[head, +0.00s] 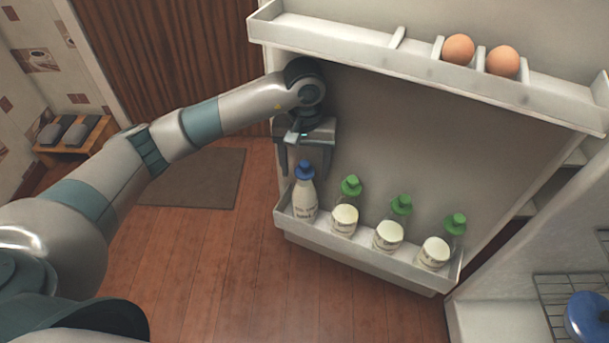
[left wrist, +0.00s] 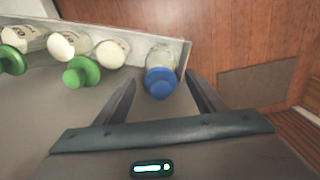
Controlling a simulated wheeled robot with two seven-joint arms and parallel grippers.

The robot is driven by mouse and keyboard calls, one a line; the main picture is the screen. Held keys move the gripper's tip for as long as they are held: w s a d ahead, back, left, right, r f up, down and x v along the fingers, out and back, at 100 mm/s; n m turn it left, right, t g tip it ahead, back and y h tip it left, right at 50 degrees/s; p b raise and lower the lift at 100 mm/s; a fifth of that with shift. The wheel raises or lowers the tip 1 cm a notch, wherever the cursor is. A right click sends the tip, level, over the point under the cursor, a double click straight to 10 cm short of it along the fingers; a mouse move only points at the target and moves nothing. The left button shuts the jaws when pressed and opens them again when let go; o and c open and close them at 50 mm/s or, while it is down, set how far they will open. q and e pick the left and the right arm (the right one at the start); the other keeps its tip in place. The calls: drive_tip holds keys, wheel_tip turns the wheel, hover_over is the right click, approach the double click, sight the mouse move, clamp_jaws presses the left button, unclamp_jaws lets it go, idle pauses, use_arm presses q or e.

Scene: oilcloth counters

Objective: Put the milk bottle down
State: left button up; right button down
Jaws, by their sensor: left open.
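The milk bottle with the blue cap (head: 304,198) stands upright in the left end of the fridge door's lower shelf (head: 365,262). It also shows in the left wrist view (left wrist: 160,75), near the shelf's end wall. My left gripper (head: 306,170) is open just above it, fingers pointing down. In the left wrist view the open fingers (left wrist: 157,90) lie on either side of the blue cap, with a gap on both sides. My right gripper is in neither view.
Several green-capped bottles (head: 389,233) stand to its right in the same shelf. The upper door shelf (head: 420,68) holds two eggs (head: 480,54). A dark mat (head: 197,180) lies on the wooden floor. A blue lidded pot (head: 588,317) sits on a rack inside the fridge.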

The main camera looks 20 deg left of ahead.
use_arm(q)
drive_tip(key=shift+r, duration=1.45)
drive_tip(key=shift+s+f, duration=0.1)
